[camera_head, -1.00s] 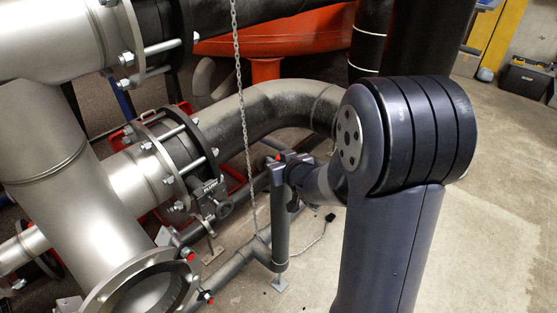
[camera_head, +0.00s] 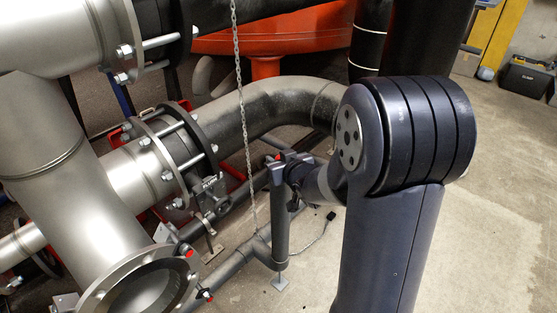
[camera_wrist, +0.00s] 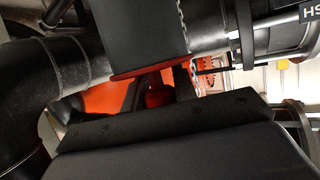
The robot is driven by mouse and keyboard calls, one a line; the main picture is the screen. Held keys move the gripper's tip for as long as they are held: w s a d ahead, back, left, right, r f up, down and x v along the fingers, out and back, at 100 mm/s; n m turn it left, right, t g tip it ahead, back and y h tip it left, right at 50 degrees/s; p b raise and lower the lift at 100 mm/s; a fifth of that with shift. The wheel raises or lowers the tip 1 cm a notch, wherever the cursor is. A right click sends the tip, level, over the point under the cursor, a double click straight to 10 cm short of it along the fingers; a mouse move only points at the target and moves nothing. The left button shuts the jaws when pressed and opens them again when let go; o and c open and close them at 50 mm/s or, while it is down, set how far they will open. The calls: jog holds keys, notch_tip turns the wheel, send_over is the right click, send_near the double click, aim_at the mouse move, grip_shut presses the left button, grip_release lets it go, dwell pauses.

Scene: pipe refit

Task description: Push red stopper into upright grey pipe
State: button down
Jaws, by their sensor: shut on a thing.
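The upright grey pipe (camera_head: 280,232) stands on the low grey pipework in the middle of the head view. My gripper (camera_head: 283,158) is at its top end, with the arm reaching in from the right. A small red spot, the red stopper (camera_head: 277,157), shows at the gripper's jaws, at or just above the pipe mouth. In the wrist view the jaws (camera_wrist: 157,88) are closed around a dark red piece, the stopper (camera_wrist: 158,95). The pipe mouth is hidden there, so I cannot tell how deep the stopper sits.
A hanging chain (camera_head: 242,110) runs down just left of the upright pipe. A large flanged steel pipe (camera_head: 130,180) and a black bent pipe (camera_head: 275,100) fill the left and back. An orange tank (camera_head: 290,38) stands behind. Open concrete floor lies at right.

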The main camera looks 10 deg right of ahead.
jog(key=c, duration=1.6)
grip_release()
jog(key=shift+s+f, duration=0.1)
jog(key=shift+f, duration=0.2)
jog(key=shift+o, duration=1)
jog(key=shift+f, duration=0.1)
jog(key=shift+s, duration=0.1)
jog(key=p+v, duration=0.4)
jog(key=v, duration=0.6)
jog(key=shift+s+r, duration=0.25)
jog(key=shift+r, duration=0.2)
